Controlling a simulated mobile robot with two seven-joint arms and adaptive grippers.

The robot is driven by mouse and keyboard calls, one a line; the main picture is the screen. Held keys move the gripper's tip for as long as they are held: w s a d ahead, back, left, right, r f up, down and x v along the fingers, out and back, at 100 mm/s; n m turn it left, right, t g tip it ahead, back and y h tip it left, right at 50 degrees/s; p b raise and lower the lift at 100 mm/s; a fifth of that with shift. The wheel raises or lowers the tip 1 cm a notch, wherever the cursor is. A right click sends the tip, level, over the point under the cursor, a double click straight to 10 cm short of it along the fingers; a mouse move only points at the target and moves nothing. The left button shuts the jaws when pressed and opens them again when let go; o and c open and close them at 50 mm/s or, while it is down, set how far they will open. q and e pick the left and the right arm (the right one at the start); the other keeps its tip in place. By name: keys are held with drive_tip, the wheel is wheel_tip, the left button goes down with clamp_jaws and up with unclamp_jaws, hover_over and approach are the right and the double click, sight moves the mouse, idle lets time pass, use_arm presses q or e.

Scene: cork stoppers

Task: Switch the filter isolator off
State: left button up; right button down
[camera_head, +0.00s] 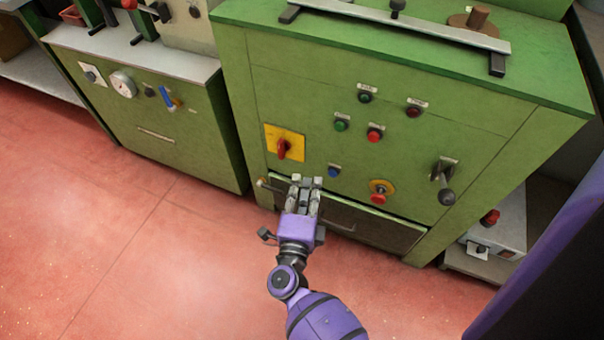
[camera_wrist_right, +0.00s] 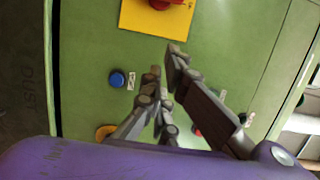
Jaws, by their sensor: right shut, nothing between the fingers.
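A red rotary handle (camera_head: 283,148) sits on a yellow plate (camera_head: 293,134) on the front of the green cabinet and looks like an isolator switch. Its grip stands roughly upright in the head view. Its lower part shows at the top edge of the wrist view (camera_wrist_right: 160,4), with the yellow plate (camera_wrist_right: 150,24) around it. I cannot read any label for the filter. My right gripper (camera_head: 306,181) is shut and empty, below and right of the plate, apart from the handle. Its fingertips also show in the wrist view (camera_wrist_right: 164,60). My left gripper is not in view.
Near my right gripper are a blue button (camera_head: 333,171) and a red knob on a yellow disc (camera_head: 380,191). Green and red buttons (camera_head: 375,134) sit higher, and a black-knobbed lever (camera_head: 445,187) is further right. A second green cabinet (camera_head: 150,120) stands left. The red floor in front is clear.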

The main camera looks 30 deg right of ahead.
sight(282, 148)
drive_tip(key=b+x, duration=0.1)
drive_tip(key=x, duration=0.6)
drive_tip(key=shift+w+d, duration=0.2)
drive_tip(key=shift+w, duration=0.1)
drive_tip(key=shift+w+a+f, duration=0.1)
drive_tip(key=shift+w+a, duration=0.7)
drive_tip(key=shift+w, duration=0.2)
drive_tip(key=shift+w+a+b, duration=0.4)
drive_tip(key=shift+w+a, duration=0.05)
drive_tip(key=shift+w, duration=0.05)
